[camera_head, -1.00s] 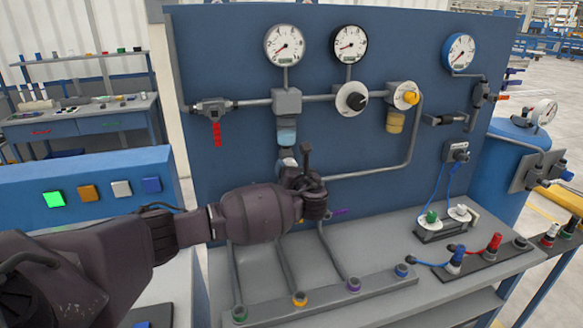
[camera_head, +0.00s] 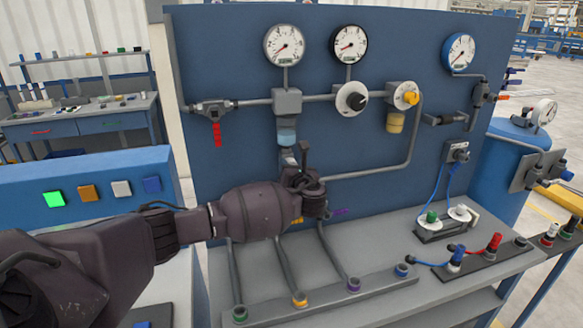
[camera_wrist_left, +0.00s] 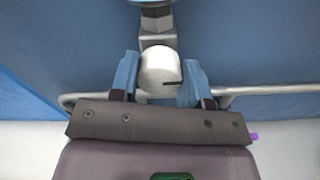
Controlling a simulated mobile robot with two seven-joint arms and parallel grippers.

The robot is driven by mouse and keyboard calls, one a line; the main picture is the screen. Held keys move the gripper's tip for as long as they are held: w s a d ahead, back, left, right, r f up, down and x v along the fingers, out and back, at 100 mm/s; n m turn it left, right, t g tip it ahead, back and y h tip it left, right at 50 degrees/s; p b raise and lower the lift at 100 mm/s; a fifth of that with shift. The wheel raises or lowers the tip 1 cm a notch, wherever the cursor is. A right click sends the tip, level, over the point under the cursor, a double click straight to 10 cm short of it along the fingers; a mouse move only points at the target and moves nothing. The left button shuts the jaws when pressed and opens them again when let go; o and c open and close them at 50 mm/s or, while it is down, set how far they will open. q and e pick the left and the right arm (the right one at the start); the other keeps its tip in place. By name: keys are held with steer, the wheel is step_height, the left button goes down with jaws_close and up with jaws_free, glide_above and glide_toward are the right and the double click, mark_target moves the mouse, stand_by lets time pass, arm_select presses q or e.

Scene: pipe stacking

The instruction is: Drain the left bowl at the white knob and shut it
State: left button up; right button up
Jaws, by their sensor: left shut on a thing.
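The left bowl (camera_head: 286,131) is clear with a bluish tint and hangs below the grey block on the pipe. Its white knob (camera_wrist_left: 160,72) sits at its lower end and has a dark notch at its right side. My left gripper (camera_head: 289,160) is under the bowl in the head view. In the left wrist view, the blue fingers of my left gripper (camera_wrist_left: 159,78) are on both sides of the knob, shut on it. In the head view the gripper largely hides the knob. My right gripper is in neither view.
A yellowish bowl (camera_head: 395,122) hangs farther right, under a yellow-knobbed unit. A round black-knobbed regulator (camera_head: 351,98) sits between them. A red handle (camera_head: 217,135) hangs at the left. A grey pipe (camera_head: 370,172) bends close to my gripper. Colored fittings line the bench rail below.

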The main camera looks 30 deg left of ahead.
arm_select(q)
steer(key=shift+n+p, duration=0.55)
steer(key=shift+n, duration=0.15)
steer(key=n+b, duration=0.1)
steer(key=n, duration=0.4)
steer(key=n+b, duration=0.1)
steer(key=n, duration=0.4)
steer(key=n+b, duration=0.2)
steer(key=n, duration=0.4)
steer(key=shift+s+a+f, duration=0.1)
steer(key=shift+s+f, duration=0.1)
steer(key=shift+f, duration=0.1)
steer(key=shift+n, duration=0.3)
steer(key=shift+r, duration=0.1)
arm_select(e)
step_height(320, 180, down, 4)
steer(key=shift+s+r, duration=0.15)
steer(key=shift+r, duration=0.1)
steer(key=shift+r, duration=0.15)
arm_select(q)
steer(key=o, duration=0.9)
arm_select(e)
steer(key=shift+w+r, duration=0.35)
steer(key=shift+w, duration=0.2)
